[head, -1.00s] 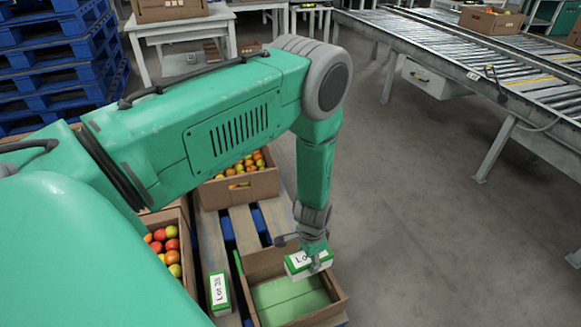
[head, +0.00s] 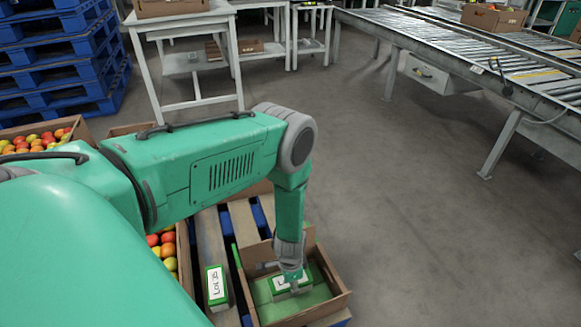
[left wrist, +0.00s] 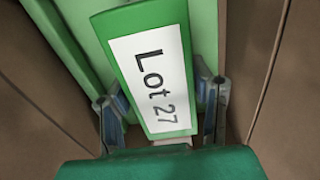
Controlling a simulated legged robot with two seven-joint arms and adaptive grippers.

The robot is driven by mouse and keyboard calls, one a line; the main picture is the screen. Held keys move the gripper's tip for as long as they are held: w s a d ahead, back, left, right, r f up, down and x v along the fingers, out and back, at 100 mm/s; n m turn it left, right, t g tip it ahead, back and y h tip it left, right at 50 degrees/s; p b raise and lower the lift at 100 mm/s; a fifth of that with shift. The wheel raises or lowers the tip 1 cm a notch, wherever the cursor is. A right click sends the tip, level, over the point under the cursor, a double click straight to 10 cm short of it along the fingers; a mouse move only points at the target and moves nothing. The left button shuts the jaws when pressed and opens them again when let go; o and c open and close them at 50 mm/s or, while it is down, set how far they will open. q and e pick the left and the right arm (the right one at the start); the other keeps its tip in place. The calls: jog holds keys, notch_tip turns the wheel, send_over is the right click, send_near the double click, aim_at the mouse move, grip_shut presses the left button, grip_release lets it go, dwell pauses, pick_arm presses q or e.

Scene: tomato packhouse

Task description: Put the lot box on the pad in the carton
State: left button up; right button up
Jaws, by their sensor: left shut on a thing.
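The lot box (head: 279,284) is a green box with a white label. It reads "Lot 27" in the left wrist view (left wrist: 150,75). My left gripper (head: 292,284) is shut on it, with one finger on each side of the box. The box is inside the open brown carton (head: 336,303), low over the green pad (head: 316,296) on its floor. I cannot tell whether the box touches the pad. The pad also shows in the left wrist view (left wrist: 68,38). My right gripper is not in view.
A second green lot box (head: 216,286) lies on the pallet left of the carton. Cartons of tomatoes (head: 168,250) stand further left. A roller conveyor (head: 460,60) and a white table (head: 185,25) stand behind. The floor at right is clear.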

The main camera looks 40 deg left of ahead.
pick_arm(q)
jog(key=shift+f, duration=0.45)
jog(key=shift+r, duration=0.15)
jog(key=o, duration=1.3)
